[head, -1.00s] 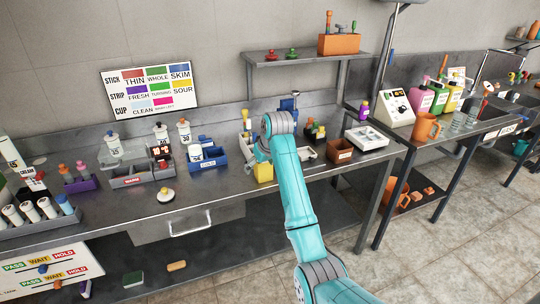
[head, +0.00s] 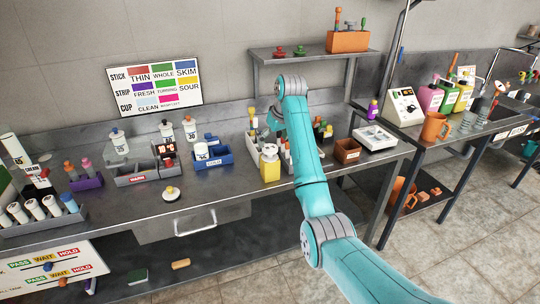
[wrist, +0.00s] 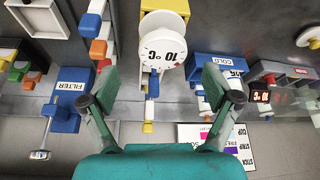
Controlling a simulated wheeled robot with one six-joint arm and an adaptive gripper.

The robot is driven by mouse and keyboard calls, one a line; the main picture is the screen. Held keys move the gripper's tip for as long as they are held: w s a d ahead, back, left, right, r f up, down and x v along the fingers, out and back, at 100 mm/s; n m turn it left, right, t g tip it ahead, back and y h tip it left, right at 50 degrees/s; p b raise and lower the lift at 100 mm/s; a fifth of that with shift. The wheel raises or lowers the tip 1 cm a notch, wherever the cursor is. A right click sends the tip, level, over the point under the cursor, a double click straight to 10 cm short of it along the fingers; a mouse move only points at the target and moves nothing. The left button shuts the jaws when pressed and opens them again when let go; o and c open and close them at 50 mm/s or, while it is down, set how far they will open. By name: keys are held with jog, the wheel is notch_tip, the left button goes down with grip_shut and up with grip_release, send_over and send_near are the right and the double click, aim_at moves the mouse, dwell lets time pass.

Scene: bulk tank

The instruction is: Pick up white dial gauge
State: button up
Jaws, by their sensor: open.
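In the wrist view the white dial gauge (wrist: 163,50) shows a round white face marked 10 °C, upside down in the picture. A yellow part lies against it at the top edge of the frame. My gripper (wrist: 158,90) is open, its two green fingers spread wide. The dial shows between and just beyond the fingertips, with no contact visible. In the head view my gripper is largely hidden behind my teal arm above the bench, and I cannot clearly make out the dial face there.
The blue COLD bin (head: 212,157) stands left of the arm, with the WARM bin (head: 135,174) further left. A blue FILTER block (wrist: 68,105) is on the other side of the dial. A brown box (head: 347,151) and white tray (head: 375,138) stand right.

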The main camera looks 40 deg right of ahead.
aim_at(270, 147)
jog(key=shift+x, duration=2.65)
jog(key=shift+s+a, duration=0.2)
jog(key=c, duration=1.3)
